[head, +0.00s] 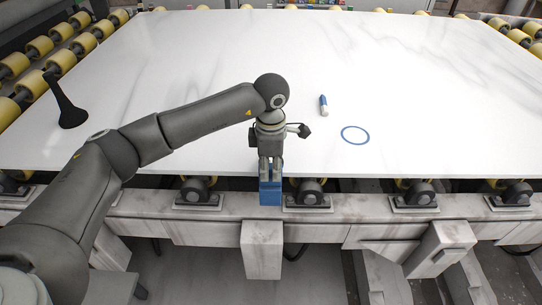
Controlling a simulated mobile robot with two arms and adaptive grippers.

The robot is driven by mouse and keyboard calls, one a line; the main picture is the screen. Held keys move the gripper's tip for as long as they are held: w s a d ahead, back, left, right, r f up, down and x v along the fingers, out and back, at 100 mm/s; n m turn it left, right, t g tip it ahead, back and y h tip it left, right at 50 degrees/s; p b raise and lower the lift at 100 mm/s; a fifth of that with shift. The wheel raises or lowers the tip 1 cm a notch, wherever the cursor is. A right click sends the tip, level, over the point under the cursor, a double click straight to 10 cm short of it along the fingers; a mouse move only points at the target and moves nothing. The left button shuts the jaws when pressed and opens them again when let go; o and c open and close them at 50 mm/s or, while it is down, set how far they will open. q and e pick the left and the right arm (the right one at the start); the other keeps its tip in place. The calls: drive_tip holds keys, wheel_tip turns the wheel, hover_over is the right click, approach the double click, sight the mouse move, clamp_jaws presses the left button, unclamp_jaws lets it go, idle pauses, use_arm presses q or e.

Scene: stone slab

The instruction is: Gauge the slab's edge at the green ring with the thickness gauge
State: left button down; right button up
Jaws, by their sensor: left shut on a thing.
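The white slab (420,95) lies flat across the roller frame, with grey veins. My left gripper (270,170) points down at the slab's front edge and is shut on a blue block-like tool (270,191), which looks like the thickness gauge. The tool is at the edge and hangs partly below the slab's top face; whether its jaws straddle or touch the edge I cannot tell. I see no green ring; the area behind the gripper is hidden. A blue ring (368,140) is drawn on the slab to the right of the gripper. My right gripper is not in view.
A small blue and white cylinder (323,105) lies on the slab behind the blue ring. Yellow rollers (40,47) flank the slab. A pale frame beam (350,207) runs below the front edge.

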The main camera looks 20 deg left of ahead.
use_arm(q)
drive_tip(key=shift+s+d+p, duration=0.55)
drive_tip(key=shift+s+d, duration=0.9)
drive_tip(key=shift+s, duration=3.6)
wheel_tip(320, 180, up, 10)
drive_tip(key=p, duration=0.4)
drive_tip(key=shift+p, duration=0.3)
